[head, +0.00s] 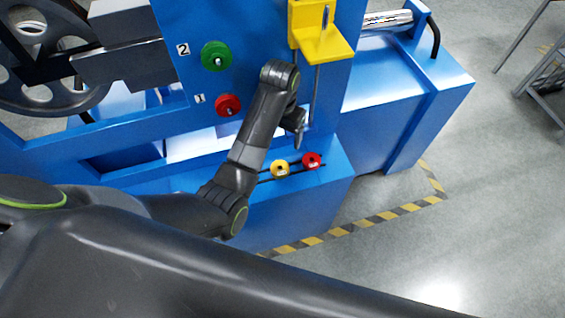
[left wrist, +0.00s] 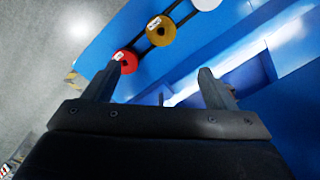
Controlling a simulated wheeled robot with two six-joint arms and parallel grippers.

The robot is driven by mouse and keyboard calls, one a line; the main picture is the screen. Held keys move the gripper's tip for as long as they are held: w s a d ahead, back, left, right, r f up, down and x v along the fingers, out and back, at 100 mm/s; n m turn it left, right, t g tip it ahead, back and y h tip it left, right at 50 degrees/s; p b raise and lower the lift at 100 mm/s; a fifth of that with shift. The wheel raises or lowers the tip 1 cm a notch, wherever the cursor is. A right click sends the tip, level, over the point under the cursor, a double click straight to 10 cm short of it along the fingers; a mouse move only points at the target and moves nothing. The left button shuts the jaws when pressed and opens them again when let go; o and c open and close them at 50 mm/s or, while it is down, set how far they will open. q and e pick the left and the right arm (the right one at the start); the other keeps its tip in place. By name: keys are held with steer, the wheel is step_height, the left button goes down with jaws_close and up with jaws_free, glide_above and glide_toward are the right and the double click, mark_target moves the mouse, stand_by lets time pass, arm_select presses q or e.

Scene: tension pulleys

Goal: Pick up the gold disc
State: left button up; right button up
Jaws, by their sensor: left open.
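The gold disc (head: 280,168) lies on the blue ledge at the front of the machine, just left of a red disc (head: 312,160). In the left wrist view the gold disc (left wrist: 161,31) is at the top, between the red disc (left wrist: 126,61) and a white disc (left wrist: 207,3) cut by the top edge. My left gripper (head: 299,138) is above the ledge, near the gold and red discs. Its two fingers (left wrist: 155,84) are apart with nothing between them. The red disc shows beside the left fingertip; I cannot tell if they touch. My right gripper is not in view.
A green disc (head: 216,55) and another red disc (head: 228,105) are on the blue machine's upright face, by labels 2 and 1. A yellow bracket (head: 318,35) stands above my gripper. A spoked wheel (head: 40,60) is at left. Open floor (head: 480,190) lies right.

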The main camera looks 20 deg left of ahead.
arm_select(q)
step_height(320, 180, down, 5)
glide_above(280, 165)
step_height(280, 165, down, 5)
steer(key=shift+s+d+f, duration=0.25)
steer(key=shift+s+f, duration=0.1)
steer(key=shift+s, duration=0.1)
steer(key=shift+a+f+p, duration=0.1)
steer(key=shift+f+p, duration=0.2)
steer(key=shift+f, duration=2.3)
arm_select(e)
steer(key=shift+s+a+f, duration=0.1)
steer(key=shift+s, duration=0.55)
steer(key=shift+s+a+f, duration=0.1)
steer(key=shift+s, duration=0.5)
arm_select(q)
steer(key=c, duration=1.4)
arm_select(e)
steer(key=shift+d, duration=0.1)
arm_select(q)
steer(key=shift+r, duration=0.1)
steer(key=shift+c, duration=0.2)
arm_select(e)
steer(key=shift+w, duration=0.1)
arm_select(q)
step_height(280, 165, up, 10)
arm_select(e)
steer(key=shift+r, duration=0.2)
